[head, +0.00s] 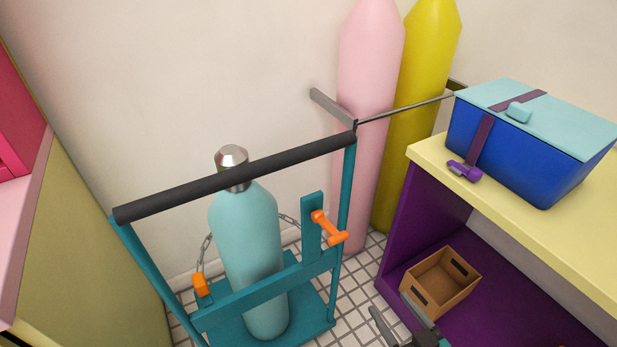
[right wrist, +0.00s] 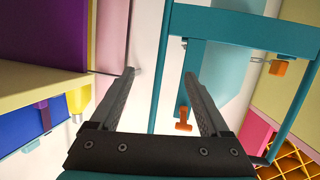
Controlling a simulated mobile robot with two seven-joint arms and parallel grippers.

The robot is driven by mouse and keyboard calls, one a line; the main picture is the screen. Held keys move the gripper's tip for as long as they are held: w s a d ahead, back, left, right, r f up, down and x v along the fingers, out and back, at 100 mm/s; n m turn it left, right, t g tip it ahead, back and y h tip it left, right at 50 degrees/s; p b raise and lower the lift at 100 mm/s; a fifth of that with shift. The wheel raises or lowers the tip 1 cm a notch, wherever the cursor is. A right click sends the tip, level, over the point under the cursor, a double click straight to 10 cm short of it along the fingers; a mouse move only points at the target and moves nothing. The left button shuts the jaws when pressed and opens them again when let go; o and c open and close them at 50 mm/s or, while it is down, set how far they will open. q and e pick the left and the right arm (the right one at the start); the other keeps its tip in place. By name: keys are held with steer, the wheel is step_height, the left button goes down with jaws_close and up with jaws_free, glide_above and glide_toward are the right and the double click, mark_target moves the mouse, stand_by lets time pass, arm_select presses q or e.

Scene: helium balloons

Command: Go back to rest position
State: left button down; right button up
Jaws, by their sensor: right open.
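My right gripper (head: 391,305) is low at the bottom right of the head view, in front of the purple shelf opening. In the right wrist view its two fingers (right wrist: 158,74) are spread apart with nothing between them. Beyond them in that view is the teal trolley (right wrist: 228,28), seen turned, with an orange latch handle (right wrist: 183,120). In the head view the trolley (head: 258,302) holds a light teal gas cylinder (head: 245,232) with a silver cap. The gripper is to the right of the trolley and apart from it. My left gripper is not in view.
A yellow-topped counter (head: 540,215) with a purple inside stands at right. It carries a blue box (head: 525,160) with a light teal lid and purple strap. A brown crate (head: 441,281) is on the shelf. Pink (head: 368,120) and yellow (head: 428,60) cylinders stand by the wall.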

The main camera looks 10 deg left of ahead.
steer(key=s+d+f+m+g+h, duration=0.1)
steer(key=s+d+f+g+h, duration=0.3)
steer(key=f, duration=0.5)
steer(key=s+d+f+m+g+h, duration=0.1)
steer(key=s+d+f, duration=0.45)
steer(key=f, duration=0.45)
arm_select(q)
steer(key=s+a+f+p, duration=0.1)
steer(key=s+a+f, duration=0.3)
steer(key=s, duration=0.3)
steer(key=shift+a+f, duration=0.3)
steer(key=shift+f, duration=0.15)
arm_select(e)
steer(key=s+f+g+h, duration=0.1)
steer(key=s+f+g, duration=0.2)
steer(key=s, duration=0.6)
steer(key=s+f+m+g, duration=0.1)
steer(key=s+f+g, duration=0.2)
steer(key=s+f, duration=0.3)
steer(key=s, duration=0.3)
steer(key=shift+d+h, duration=0.25)
steer(key=shift+h, duration=0.15)
